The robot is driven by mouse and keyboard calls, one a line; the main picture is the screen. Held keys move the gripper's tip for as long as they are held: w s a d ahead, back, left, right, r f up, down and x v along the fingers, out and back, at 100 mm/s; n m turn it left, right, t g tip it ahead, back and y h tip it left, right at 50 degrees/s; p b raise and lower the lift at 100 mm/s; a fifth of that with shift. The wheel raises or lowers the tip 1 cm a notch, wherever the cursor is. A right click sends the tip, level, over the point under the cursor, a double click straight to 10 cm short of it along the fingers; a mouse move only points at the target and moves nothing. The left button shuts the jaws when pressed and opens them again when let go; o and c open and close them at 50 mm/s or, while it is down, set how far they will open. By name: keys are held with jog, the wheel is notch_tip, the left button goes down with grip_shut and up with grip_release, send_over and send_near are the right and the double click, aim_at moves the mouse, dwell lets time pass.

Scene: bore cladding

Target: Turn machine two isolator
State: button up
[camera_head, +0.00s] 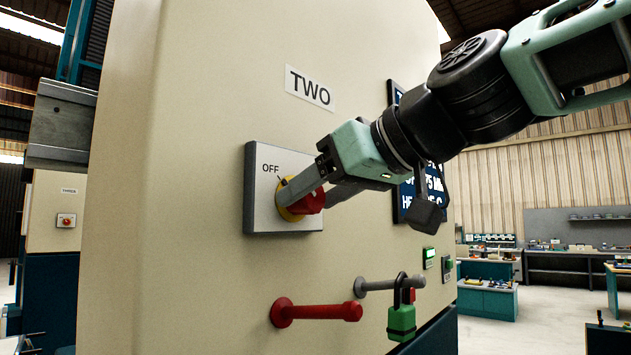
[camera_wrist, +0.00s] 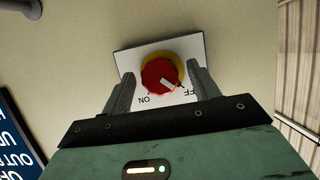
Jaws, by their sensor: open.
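The machine two isolator is a red knob (camera_head: 311,202) on a yellow ring, set on a pale plate (camera_head: 262,208) under a "TWO" label (camera_head: 310,88). In the wrist view, the red knob (camera_wrist: 158,80) sits between my fingers. Its white pointer is angled to the lower right, toward the partly hidden "OFF" marking; "ON" shows at lower left. My gripper (camera_head: 305,195) is open, with its fingers around the knob. In the wrist view, a gap shows between the knob and each finger of my gripper (camera_wrist: 162,78). Part of the knob is hidden by a finger in the head view.
Below the isolator, a red handle (camera_head: 315,312) and a grey bar (camera_head: 390,285) stick out from the machine. A green padlock (camera_head: 402,322) hangs from the grey bar. A dark sign (camera_head: 408,195) is behind my arm. Another isolator (camera_head: 66,220) is on machine three.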

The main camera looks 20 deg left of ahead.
jog(key=shift+a+f, duration=0.15)
jog(key=shift+a, duration=0.1)
jog(key=c, duration=1)
jog(key=shift+o, duration=0.2)
jog(key=shift+w, duration=0.1)
